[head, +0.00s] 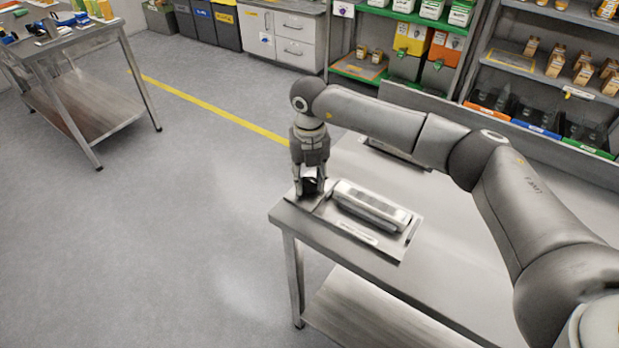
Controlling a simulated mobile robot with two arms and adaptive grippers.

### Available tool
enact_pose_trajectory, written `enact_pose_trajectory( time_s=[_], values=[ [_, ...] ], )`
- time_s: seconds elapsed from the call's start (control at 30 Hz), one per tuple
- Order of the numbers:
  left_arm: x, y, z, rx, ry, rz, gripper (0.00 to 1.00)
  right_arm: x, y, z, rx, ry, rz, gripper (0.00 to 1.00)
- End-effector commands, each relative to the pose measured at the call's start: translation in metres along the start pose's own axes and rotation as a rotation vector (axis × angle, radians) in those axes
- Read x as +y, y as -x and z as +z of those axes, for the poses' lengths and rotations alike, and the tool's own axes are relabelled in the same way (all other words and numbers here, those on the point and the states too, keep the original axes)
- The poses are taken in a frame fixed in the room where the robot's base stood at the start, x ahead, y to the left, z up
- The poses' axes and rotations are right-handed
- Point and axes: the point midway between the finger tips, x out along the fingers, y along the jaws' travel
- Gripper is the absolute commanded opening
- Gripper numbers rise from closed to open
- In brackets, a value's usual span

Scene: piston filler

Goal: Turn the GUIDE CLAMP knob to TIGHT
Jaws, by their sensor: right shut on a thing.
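My right gripper (309,190) points straight down over the left end of a metal fixture plate (400,248) near the table's corner. It is shut on a small black knob (311,186), of which only part shows between the fingers. I take this to be the GUIDE CLAMP knob, but its lettering and pointer cannot be read from here. A pale rail-like block (372,204) lies on the plate just right of the gripper. A label strip (357,230) on the plate is too small to read. My left gripper is not in view.
The steel table (455,270) has bare room right of the plate. Another low fixture (397,154) sits behind, partly hidden by my right arm. Shelves with bottles and bins (545,75) stand at the back right. A side table (85,40) stands far left across open floor.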

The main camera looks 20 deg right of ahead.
Motion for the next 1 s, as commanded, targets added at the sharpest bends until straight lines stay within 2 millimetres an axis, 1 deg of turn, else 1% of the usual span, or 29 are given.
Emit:
enact_pose_trajectory(
  time_s=[0.03,0.23,0.27,0.3,0.33,0.6,0.73,0.87,1.0],
  values=[
    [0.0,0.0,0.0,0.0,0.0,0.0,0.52,0.0,0.004,0.003,-0.009,-0.004,0.003,0.1],
    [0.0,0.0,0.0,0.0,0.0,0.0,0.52,0.0,0.004,0.003,-0.01,-0.004,0.003,0.1],
    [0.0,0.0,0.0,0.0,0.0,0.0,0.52,0.0,0.004,0.003,-0.01,-0.004,0.003,0.36],
    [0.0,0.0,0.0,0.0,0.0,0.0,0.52,0.0,0.004,0.003,-0.009,-0.004,0.003,0.41],
    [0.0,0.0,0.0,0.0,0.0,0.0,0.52,0.0,0.003,0.003,-0.009,-0.004,0.003,0.43],
    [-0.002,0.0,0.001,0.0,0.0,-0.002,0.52,0.0,0.002,0.001,-0.004,-0.001,0.002,0.43],
    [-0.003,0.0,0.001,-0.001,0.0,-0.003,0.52,0.0,0.008,0.002,-0.004,-0.001,0.001,0.43],
    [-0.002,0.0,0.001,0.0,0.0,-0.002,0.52,0.0,0.029,0.002,-0.007,-0.001,0.003,0.43],
    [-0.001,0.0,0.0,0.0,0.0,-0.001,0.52,0.0,0.06,0.002,-0.008,0.0,0.004,0.43]
  ],
)
